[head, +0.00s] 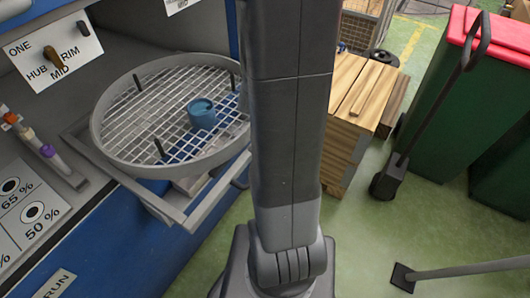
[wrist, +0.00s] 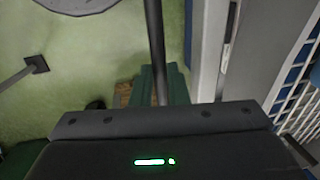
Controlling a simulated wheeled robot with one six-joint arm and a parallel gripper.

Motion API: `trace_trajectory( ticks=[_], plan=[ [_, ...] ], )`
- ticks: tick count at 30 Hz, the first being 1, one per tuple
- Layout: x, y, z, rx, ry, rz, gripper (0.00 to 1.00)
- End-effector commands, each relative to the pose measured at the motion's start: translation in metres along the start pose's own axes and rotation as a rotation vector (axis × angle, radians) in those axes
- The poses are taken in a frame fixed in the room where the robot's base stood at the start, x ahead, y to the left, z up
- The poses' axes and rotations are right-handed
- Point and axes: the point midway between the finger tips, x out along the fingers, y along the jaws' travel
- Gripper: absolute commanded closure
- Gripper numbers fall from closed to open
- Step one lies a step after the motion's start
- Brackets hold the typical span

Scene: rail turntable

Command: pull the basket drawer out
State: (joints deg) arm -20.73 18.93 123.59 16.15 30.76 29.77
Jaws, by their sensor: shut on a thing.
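The basket drawer (head: 178,217) is a light grey frame sticking out of the blue cabinet. It carries a round grey wire basket (head: 106,146) with a blue cup (head: 202,113) on its mesh and dark upright pegs. In the head view my arm hides the drawer's right end and my gripper. In the wrist view a dark bar (wrist: 154,35) runs alongside the drawer's pale front edge (wrist: 208,65). My gripper (wrist: 163,86) is shut on this bar, with green fingers on either side of it. The grip itself is partly hidden by my gripper's dark body.
A wooden crate (head: 345,125) and green bins with red lids (head: 450,105) stand at the right. A dark long-handled tool (head: 386,183) and a grey pole (head: 465,271) are on the floor. Green floor (head: 360,235) is open in front of the cabinet.

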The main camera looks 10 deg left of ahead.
Motion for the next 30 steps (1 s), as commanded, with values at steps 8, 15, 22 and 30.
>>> trace_trajectory(
  ticks=[8, 15, 22, 30],
  plan=[
    [0.0, 0.0, 0.0, 0.0, 0.0, 0.0, 0.74],
    [0.0, -0.001, 0.0, 0.0, 0.001, 0.0, 0.64],
    [-0.007, -0.001, -0.001, 0.0, 0.002, -0.002, 0.64],
    [-0.049, -0.002, -0.001, 0.001, 0.005, -0.005, 0.64]
  ],
)
